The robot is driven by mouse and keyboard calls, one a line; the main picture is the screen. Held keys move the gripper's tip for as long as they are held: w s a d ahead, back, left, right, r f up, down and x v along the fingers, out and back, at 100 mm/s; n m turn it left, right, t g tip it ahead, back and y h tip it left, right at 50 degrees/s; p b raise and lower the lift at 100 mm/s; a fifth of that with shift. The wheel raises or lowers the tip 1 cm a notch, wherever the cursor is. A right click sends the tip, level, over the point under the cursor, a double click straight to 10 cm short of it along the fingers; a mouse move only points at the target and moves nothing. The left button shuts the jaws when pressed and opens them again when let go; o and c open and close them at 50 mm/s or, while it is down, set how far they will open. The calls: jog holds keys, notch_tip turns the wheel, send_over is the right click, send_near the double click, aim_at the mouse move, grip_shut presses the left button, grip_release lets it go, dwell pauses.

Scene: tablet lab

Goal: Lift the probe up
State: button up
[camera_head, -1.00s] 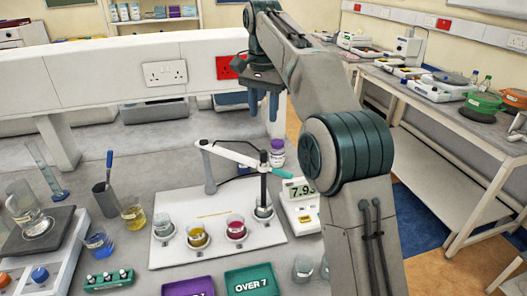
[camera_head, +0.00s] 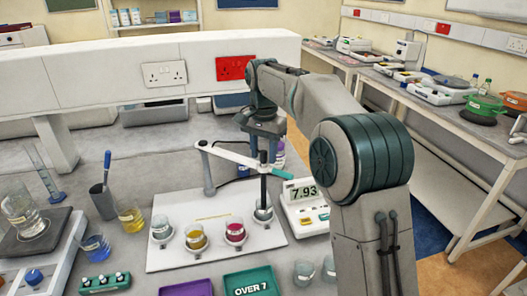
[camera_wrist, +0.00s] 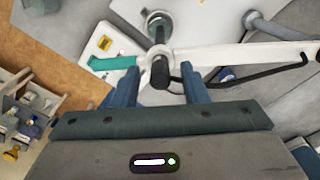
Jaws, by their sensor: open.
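The probe (camera_head: 263,192) is a dark upright rod held by a white swing arm (camera_head: 232,153) with a teal end. Its lower end stands in a small cup (camera_head: 263,214) on the white board (camera_head: 215,256). In the wrist view the probe's black top (camera_wrist: 160,74) shows between my two blue fingers. My gripper (camera_head: 263,150) is open, pointing down around the probe's top, one finger on each side (camera_wrist: 160,84). A gap shows between each finger and the probe top.
A meter (camera_head: 303,204) reading 7.93 stands right of the probe. Cups of clear (camera_head: 161,229), yellow (camera_head: 196,238) and red (camera_head: 235,232) liquid sit on the board to the left. Purple (camera_head: 186,288) and green "OVER 7" (camera_head: 250,283) trays lie in front. A purple-capped bottle stands behind.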

jog(key=shift+c, duration=0.2)
grip_shut()
notch_tip(320, 180, up, 8)
jog(key=p, duration=0.7)
jog(key=shift+w, duration=0.1)
jog(key=shift+r, duration=0.1)
jog(key=shift+o, duration=0.2)
grip_release()
